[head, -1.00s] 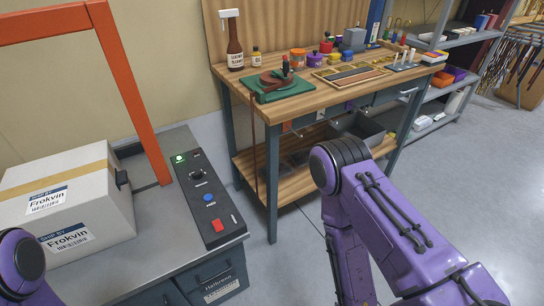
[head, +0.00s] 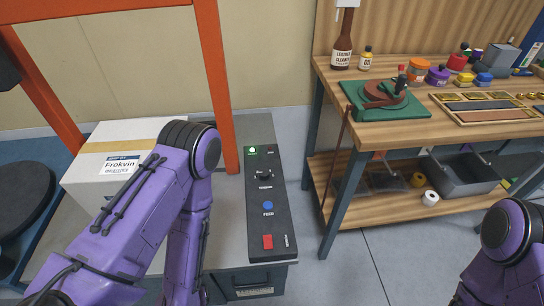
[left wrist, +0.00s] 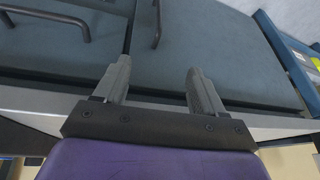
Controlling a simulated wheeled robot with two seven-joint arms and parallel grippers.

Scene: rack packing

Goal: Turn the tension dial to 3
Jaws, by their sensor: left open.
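The tension dial (head: 264,175) is a small black knob on the dark control panel (head: 259,230), just below a lit green lamp (head: 252,150). Its pointer setting is too small to read. A blue button (head: 267,206) and a red switch (head: 267,241) sit nearer the panel's front edge. My left arm stands left of the panel in the head view, its gripper out of sight there. In the left wrist view my left gripper (left wrist: 156,85) is open and empty, in front of grey cabinet drawers with dark handles. My right gripper is outside the views.
A white carton (head: 85,178) labelled Frokvin sits on the grey bench, partly behind my left arm. An orange frame (head: 217,90) rises beside the panel. A wooden workbench (head: 395,133) with tools stands to the right, with open floor before it.

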